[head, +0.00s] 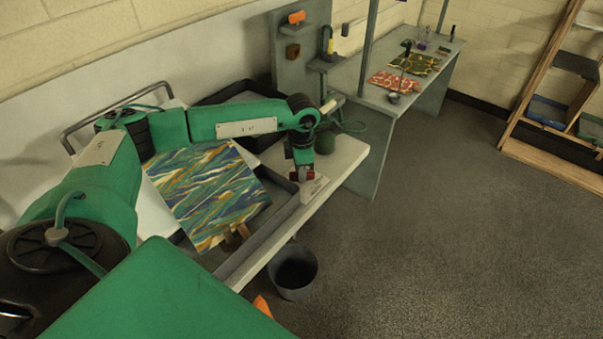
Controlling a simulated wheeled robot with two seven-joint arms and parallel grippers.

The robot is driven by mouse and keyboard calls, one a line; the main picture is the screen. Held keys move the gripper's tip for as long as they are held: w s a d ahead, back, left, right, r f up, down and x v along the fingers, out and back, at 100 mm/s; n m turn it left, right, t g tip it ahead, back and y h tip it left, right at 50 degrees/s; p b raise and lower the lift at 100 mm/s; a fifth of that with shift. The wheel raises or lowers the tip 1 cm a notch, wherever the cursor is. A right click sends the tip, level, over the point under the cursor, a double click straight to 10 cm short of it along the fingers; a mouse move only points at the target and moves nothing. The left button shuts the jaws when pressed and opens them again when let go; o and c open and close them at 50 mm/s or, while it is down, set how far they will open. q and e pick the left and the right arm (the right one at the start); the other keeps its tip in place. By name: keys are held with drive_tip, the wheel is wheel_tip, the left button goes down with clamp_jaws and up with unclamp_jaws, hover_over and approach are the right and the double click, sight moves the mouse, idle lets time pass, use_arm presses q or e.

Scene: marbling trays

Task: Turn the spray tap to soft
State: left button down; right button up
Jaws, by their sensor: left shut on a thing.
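My left gripper (303,178) points down at the right end of the white counter. It is shut on a small red part that looks like the handle of the spray tap (311,176); the fingers hide most of it. A pale plate with small marks (313,189) lies just beside it, its marks too small to read. Which way the handle is turned cannot be told. My right gripper is not in view.
A marbled sheet (205,190) lies over a tray left of the gripper. A dark green round thing (325,143) stands close behind the gripper. A dark bin (293,271) is on the floor below the counter (345,155). A grey bench with patterned sheets (393,82) stands beyond.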

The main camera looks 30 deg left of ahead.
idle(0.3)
use_arm(q)
drive_tip(key=c, duration=1.3)
unclamp_jaws()
wheel_tip(320, 180, up, 14)
drive_tip(key=b, duration=0.3)
drive_tip(key=shift+f, duration=0.1)
